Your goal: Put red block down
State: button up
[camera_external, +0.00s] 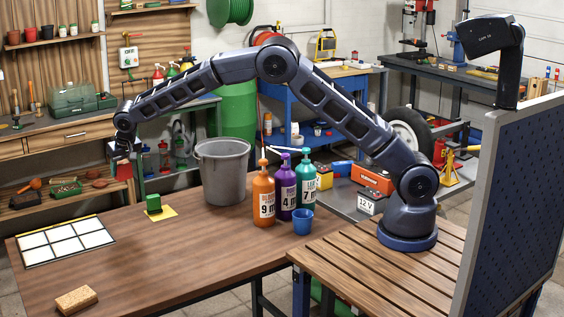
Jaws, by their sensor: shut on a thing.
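My gripper (121,159) hangs pointing down at the far left end of my outstretched arm. It is shut on the red block (123,171), which shows just below the fingers. The block is held in the air, above the level of the wooden table (165,255), and appears near the table's back edge. Its exact height and the spot under it are hard to tell from this view. The fingers are small and dark here.
A green block (153,203) stands on a yellow square (160,213). A white grid board (63,241) lies at the table's left, a tan block (76,299) at the front. A grey bucket (222,172), several bottles (264,197) and a blue cup (303,222) stand right. The table's middle is clear.

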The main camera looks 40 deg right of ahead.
jog(key=shift+r, duration=0.55)
jog(key=shift+s+r, duration=0.1)
jog(key=shift+s, duration=0.15)
jog(key=s+d+r+m, duration=0.1)
jog(key=s+d, duration=0.7)
jog(key=s, duration=0.4)
jog(key=s+d+r, duration=0.2)
jog(key=s+d, duration=0.6)
jog(key=s, duration=0.4)
jog(key=s+d+f+m, duration=0.1)
jog(key=s+d+f, duration=0.3)
jog(key=s+d, duration=0.5)
jog(key=shift+h, duration=0.4)
jog(key=f, duration=0.6)
jog(key=w+f, duration=0.1)
jog(key=f, duration=0.5)
jog(key=d+f, duration=0.1)
jog(key=f, duration=0.6)
jog(key=shift+w, duration=0.25)
jog(key=shift+f, duration=0.1)
jog(key=o, duration=1)
jog(key=shift+c, duration=0.2)
